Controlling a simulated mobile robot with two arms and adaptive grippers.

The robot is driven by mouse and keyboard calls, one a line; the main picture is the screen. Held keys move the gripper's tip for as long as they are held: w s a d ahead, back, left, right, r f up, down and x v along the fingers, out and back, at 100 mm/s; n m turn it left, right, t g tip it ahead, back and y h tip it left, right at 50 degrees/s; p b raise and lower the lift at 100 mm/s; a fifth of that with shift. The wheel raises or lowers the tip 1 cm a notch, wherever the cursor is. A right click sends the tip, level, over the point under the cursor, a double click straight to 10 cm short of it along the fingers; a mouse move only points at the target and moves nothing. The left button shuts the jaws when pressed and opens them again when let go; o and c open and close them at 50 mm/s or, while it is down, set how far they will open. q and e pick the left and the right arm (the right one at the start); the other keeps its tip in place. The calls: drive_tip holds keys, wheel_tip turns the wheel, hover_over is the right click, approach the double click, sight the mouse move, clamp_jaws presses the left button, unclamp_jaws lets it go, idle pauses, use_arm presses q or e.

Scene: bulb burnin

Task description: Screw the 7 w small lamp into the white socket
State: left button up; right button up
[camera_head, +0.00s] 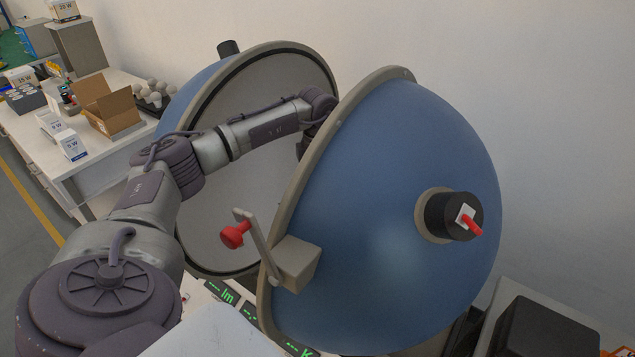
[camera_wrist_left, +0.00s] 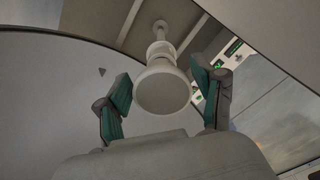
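In the left wrist view a small white lamp (camera_wrist_left: 163,90) shows its round face to the camera. Behind it, in line, is the white socket (camera_wrist_left: 160,52) on a thin post. The lamp's base appears to meet the socket, but I cannot tell how far it is screwed in. My left gripper (camera_wrist_left: 160,70) has its green-padded fingers spread on either side of the lamp, with small gaps visible. In the head view my left arm reaches into the open blue sphere (camera_head: 430,140), whose near half hides the gripper, lamp and socket. My right gripper is not in view.
The sphere's far half (camera_head: 245,150) stands open close to my arm. A red-knobbed latch (camera_head: 236,235) sticks out from the near half's rim. Green displays (camera_head: 220,291) lie below. A side table at left holds an open cardboard box (camera_head: 107,105), bulbs (camera_head: 155,92) and small cartons (camera_head: 72,145).

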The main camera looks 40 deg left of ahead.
use_arm(q)
drive_tip(key=c, duration=0.7)
drive_tip(key=shift+o, duration=0.2)
drive_tip(key=shift+s+f+m+b, duration=0.15)
drive_tip(key=shift+m+b, duration=0.15)
drive_tip(key=shift+m, duration=0.5)
drive_tip(key=m, duration=0.3)
drive_tip(key=shift+s+m+b, duration=0.1)
drive_tip(key=shift+m+b, duration=0.2)
drive_tip(key=shift+b, duration=0.05)
drive_tip(key=m, duration=0.3)
drive_tip(key=m+b, duration=0.1)
drive_tip(key=m, duration=0.1)
drive_tip(key=shift+s, duration=0.3)
drive_tip(key=m, duration=0.4)
drive_tip(key=m+b, duration=0.1)
drive_tip(key=m, duration=0.1)
drive_tip(key=shift+s+m, duration=0.35)
drive_tip(key=shift+m, duration=0.05)
drive_tip(key=m, duration=0.5)
drive_tip(key=shift+s+a+m, duration=0.1)
drive_tip(key=shift+s+m, duration=0.2)
drive_tip(key=shift+m, duration=0.1)
drive_tip(key=o, duration=1)
drive_tip(key=shift+o, duration=0.2)
